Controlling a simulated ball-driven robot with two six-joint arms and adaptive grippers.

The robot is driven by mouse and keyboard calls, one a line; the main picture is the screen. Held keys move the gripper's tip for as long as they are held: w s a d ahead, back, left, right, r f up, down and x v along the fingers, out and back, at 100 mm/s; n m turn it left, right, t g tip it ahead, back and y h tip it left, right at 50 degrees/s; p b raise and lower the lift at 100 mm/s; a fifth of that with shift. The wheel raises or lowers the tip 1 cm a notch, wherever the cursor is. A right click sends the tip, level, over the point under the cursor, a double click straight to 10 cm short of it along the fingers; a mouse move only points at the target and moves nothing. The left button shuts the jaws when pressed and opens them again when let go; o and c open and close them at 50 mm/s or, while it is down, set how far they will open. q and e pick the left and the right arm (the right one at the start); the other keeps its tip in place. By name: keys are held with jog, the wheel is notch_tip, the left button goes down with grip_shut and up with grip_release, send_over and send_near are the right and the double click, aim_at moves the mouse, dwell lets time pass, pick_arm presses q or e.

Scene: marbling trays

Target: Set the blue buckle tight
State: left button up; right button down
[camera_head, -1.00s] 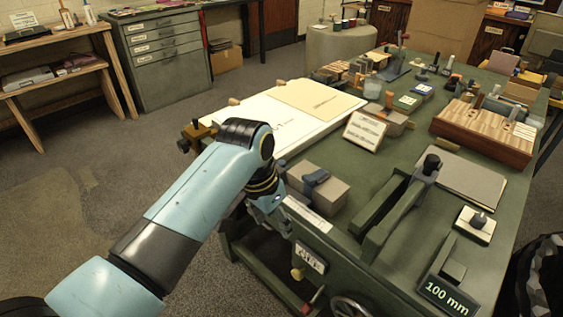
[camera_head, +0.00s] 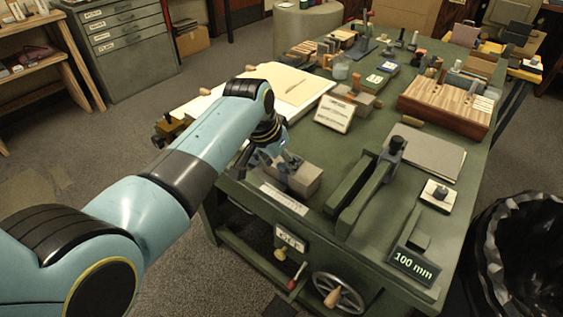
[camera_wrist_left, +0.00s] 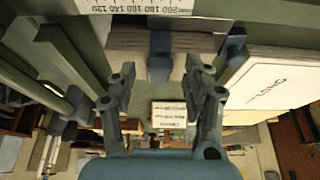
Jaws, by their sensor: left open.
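A grey-brown block (camera_head: 308,181) stands near the table's front left edge. The blue buckle (camera_wrist_left: 160,60) shows in the wrist view as a small dark blue piece against the block, between my left fingers. In the head view my gripper and wrist largely hide it. My left gripper (camera_head: 284,162) is at the block's top left side. In the wrist view the left gripper (camera_wrist_left: 160,72) has its two fingers apart, one on each side of the buckle, with nothing held. My right gripper is not in view.
A green clamp-like frame (camera_head: 362,190) stands just right of the block. A small sign card (camera_head: 334,114) and a pale board (camera_head: 298,85) lie behind. A "100 mm" display (camera_head: 413,263) is at the front right. A black-lined bin (camera_head: 520,240) stands right of the table.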

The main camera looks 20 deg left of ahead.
pick_arm(q)
jog(key=shift+w+f, duration=0.15)
jog(key=shift+f, duration=0.1)
